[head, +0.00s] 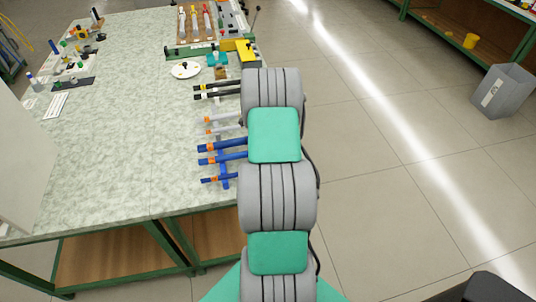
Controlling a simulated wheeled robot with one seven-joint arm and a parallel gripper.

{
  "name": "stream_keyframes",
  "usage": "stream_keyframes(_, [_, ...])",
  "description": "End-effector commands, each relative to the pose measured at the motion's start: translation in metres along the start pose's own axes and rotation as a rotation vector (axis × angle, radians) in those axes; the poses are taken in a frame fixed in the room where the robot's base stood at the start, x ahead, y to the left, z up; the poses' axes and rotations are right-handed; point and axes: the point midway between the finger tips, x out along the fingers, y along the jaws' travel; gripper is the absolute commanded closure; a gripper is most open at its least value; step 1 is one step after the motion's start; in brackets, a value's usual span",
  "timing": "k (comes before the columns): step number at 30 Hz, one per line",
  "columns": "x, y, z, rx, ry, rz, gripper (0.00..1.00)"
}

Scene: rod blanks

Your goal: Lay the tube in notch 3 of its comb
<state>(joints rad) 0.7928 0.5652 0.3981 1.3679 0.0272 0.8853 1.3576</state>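My arm reaches forward over the right edge of the table, and my gripper is not seen; the arm hides what lies behind it. Several rods or tubes lie sideways at the table's right edge, their right ends hidden by my arm. Two are black (212,94), paler ones (216,119) have orange bands, and several are blue (222,146) with orange bands. A blue upright piece (225,183) shows by the lowest blue rods and may be part of a comb. I cannot tell which one is the task's tube, nor make out notch 3.
The pale green table (130,130) is clear in its middle. A white round dish (186,70), a teal block (217,58) and a yellow-and-green fixture (237,48) stand farther back. A pale panel (22,150) rises at the left. A grey bin (503,92) stands on the open floor at right.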

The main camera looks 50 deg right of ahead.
Motion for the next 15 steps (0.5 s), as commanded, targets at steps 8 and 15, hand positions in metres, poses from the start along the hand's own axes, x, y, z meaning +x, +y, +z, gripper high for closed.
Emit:
stream_keyframes(8, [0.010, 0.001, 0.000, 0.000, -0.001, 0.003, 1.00])
stream_keyframes(15, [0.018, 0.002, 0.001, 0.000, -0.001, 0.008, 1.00])
